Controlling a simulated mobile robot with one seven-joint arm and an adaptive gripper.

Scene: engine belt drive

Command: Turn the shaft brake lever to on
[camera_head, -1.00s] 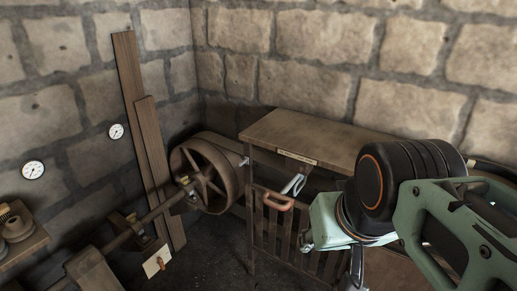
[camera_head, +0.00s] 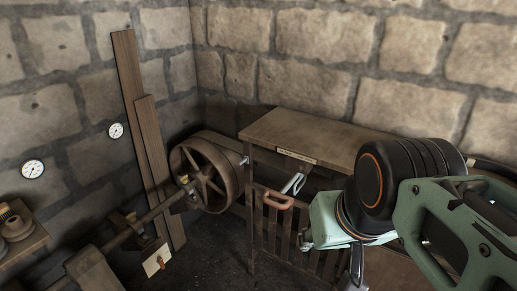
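A small pale plate (camera_head: 157,261) with a short orange-tipped lever (camera_head: 160,262) sits beside the drive shaft (camera_head: 155,211) at lower left. It may be the shaft brake lever, but I cannot read any marking or tell its setting. The shaft runs to a large spoked wheel (camera_head: 207,175). My green and black arm fills the right side. A grey metal part below my wrist, likely my gripper (camera_head: 356,270), is partly cut off by the bottom edge. Its fingertips cannot be made out, and it is well to the right of the plate.
A wooden bench (camera_head: 310,136) with a small label (camera_head: 297,157) stands at centre. Planks (camera_head: 150,150) lean on the stone wall. Two gauges (camera_head: 33,169) hang at left. Dark floor (camera_head: 210,250) is clear between shaft and gate.

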